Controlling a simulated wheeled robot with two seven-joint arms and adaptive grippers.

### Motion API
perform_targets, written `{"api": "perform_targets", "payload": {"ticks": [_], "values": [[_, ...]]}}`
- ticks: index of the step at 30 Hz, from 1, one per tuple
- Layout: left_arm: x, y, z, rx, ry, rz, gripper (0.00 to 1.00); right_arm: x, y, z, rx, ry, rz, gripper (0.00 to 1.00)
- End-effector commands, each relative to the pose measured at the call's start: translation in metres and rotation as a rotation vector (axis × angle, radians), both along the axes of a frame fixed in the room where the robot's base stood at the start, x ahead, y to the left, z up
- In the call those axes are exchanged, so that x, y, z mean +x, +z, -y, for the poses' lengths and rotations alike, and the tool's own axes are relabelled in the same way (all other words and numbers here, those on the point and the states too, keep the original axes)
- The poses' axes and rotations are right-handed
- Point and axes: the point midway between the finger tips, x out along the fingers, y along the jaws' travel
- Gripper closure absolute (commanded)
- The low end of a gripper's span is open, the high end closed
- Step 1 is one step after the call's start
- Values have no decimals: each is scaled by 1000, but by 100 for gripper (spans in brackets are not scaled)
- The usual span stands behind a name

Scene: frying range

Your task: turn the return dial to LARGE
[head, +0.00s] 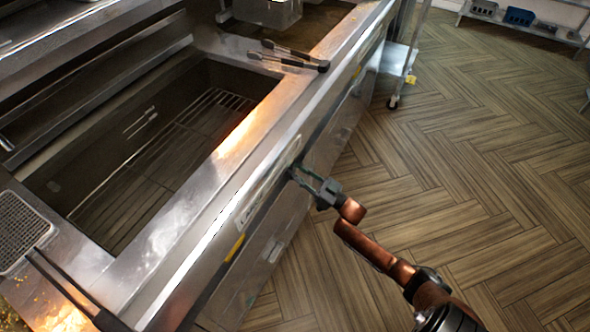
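The front panel (225,262) of the fryer runs diagonally through the head view. A pale label strip (262,196) is on it, with writing too small to read. My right gripper (302,176) comes in from the lower right, with its fingertips at the panel near the upper end of this strip. A small dark shape shows at the fingertips; I cannot tell whether it is the return dial or whether the fingers touch it. The dial's marks and setting cannot be made out. The finger gap is too small to judge. My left gripper is not in view.
The open fryer vat (150,135) holds a wire rack. Black-tipped tongs (290,55) lie on the metal rim beyond it. A mesh skimmer (20,232) is at the lower left. A wheeled cart (400,60) stands at the back. The wooden floor (480,150) at right is clear.

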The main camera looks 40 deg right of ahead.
Motion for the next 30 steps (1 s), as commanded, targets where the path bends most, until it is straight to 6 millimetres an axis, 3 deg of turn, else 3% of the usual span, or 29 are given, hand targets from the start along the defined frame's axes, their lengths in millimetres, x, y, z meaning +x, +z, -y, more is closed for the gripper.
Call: {"api": "perform_targets", "payload": {"ticks": [18, 30], "values": [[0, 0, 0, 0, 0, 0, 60, -90, -41, 39, -1, -3, -4, 77], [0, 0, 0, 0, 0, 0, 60, -102, -46, 43, -1, -2, -2, 77]]}}
